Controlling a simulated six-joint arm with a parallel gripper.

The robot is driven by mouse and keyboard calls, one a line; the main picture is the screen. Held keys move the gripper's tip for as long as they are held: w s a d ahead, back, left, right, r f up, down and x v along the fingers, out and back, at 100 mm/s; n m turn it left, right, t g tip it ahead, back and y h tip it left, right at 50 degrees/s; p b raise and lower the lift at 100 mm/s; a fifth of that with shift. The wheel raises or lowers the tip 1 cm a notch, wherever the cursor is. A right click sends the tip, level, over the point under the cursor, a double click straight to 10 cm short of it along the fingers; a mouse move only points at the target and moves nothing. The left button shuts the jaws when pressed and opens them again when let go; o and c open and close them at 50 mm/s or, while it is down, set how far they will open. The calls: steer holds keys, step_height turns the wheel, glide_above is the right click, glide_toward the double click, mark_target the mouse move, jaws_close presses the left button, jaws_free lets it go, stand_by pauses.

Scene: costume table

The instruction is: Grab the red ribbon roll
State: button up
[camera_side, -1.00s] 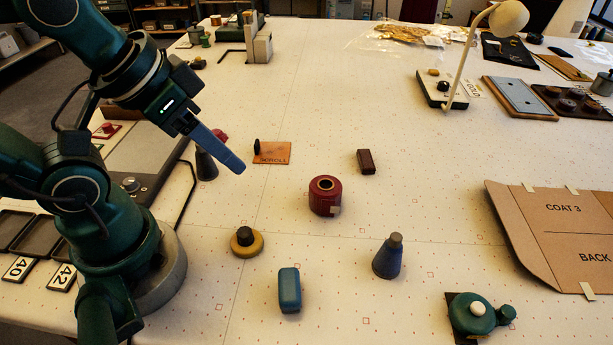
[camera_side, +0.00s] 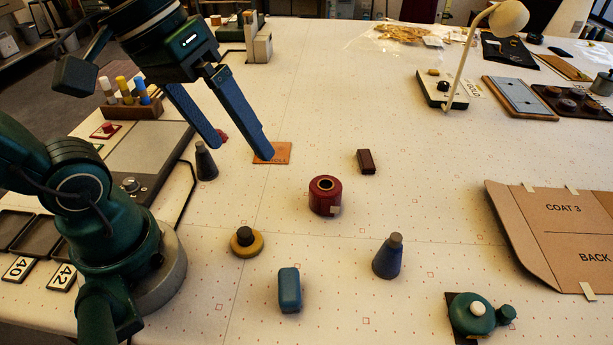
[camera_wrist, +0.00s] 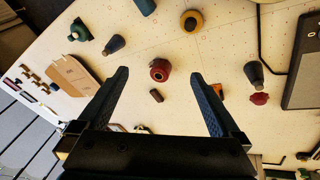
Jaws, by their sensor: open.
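The red ribbon roll (camera_side: 325,196) stands upright on the pale table, a squat dark red cylinder with a hole in its top. In the wrist view the roll (camera_wrist: 159,69) lies beyond the fingertips, near the middle between them. My gripper (camera_side: 243,150) is open and empty, above the table to the left of the roll and apart from it. In the wrist view its two dark fingers (camera_wrist: 159,75) are spread wide. In the side view one finger hides part of an orange card (camera_side: 272,153).
Near the roll are a dark brown block (camera_side: 366,161), a yellow knob-topped disc (camera_side: 246,242), a blue block (camera_side: 289,290) and a blue cone (camera_side: 388,257). A dark cone (camera_side: 206,161) stands on the left. Bare table surrounds the roll.

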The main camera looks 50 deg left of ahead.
steer(key=w+d+n+g+h, duration=0.1)
steer(key=w+d+n+h, duration=0.15)
steer(key=n, duration=0.25)
steer(key=n+t+h, duration=0.5)
steer(key=n+h, duration=0.2)
steer(key=n, duration=1)
glide_above(314, 183)
steer(key=shift+m+g, duration=0.3)
steer(key=shift+m, duration=0.1)
step_height(314, 183, down, 17)
steer(key=shift+f, duration=0.5)
steer(key=shift+x, duration=2.55)
steer(key=c, duration=1.4)
